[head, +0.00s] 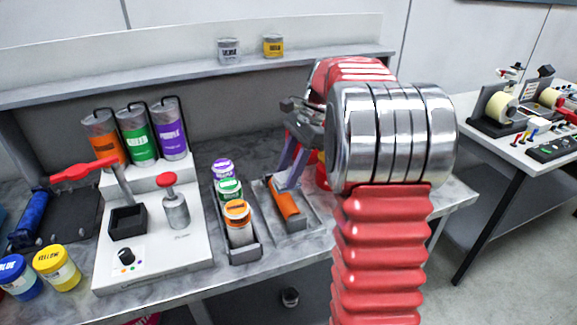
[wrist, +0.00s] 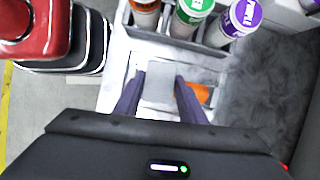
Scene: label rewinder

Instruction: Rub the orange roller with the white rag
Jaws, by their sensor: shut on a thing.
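The orange roller (head: 286,206) lies in a grey tray (head: 318,217) on the counter, right of the jar rack. In the wrist view, part of the roller (wrist: 203,93) shows beside the right finger; the rest is hidden. My gripper (head: 285,181) reaches down over the far end of the roller. In the wrist view my gripper (wrist: 160,80) is shut on the white rag (wrist: 159,88), a pale grey-white piece between the two purple-grey fingers. The rag is close above or on the roller; I cannot tell if they touch. In the head view the rag is hard to make out.
A rack (head: 246,253) with orange, green and purple jars stands just left of the tray. Further left is a white station (head: 155,248) with a red-handled lever and hanging cans. My arm hides the counter's right part. Blue and yellow jars (head: 57,266) stand at the front left.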

